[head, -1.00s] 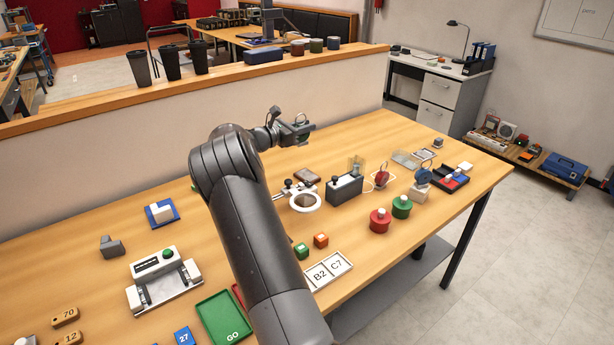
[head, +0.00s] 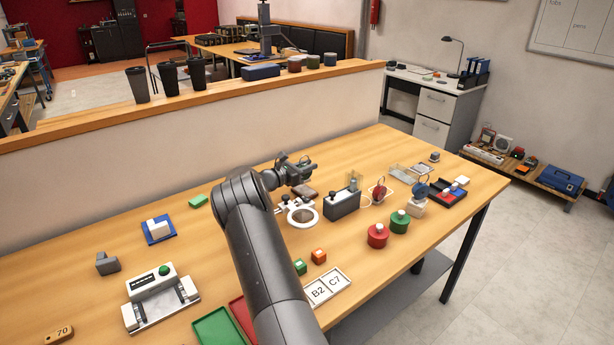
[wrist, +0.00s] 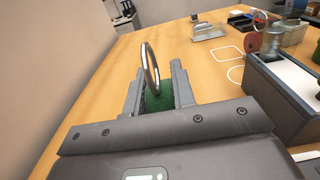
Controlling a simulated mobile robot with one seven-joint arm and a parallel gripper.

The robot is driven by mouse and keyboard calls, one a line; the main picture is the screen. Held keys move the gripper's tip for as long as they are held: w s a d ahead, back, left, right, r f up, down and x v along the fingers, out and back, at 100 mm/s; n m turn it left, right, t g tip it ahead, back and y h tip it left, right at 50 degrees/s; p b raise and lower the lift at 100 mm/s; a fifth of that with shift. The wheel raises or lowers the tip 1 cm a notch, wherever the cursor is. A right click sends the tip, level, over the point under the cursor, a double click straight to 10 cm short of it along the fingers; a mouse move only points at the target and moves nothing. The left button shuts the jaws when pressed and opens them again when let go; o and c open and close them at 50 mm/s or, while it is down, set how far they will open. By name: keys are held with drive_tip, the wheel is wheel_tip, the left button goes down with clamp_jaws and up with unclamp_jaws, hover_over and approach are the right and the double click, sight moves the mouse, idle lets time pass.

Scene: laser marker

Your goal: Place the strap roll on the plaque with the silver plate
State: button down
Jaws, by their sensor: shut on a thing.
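My gripper (head: 308,165) is shut on a dark green thing with an upright metal ring (wrist: 158,98), seemingly the strap roll. In the wrist view the green body sits between the two fingers and the ring rises above them. In the head view the held thing is hard to make out. A small brown plaque (head: 309,193) lies on the table just below my gripper in the head view, partly hidden by it. Its plate is too small to make out. The gripper is above the table, near the low partition wall.
A white ring fixture (head: 302,214) and a dark box (head: 342,204) stand close in front and right of the plaque. Red (head: 378,192) and blue (head: 421,190) things with rings stand farther right. The partition (head: 200,140) rises behind.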

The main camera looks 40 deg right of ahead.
sight(307, 175)
drive_tip(key=shift+f, duration=1.7)
drive_tip(key=shift+f, duration=0.15)
drive_tip(key=c, duration=1.2)
unclamp_jaws()
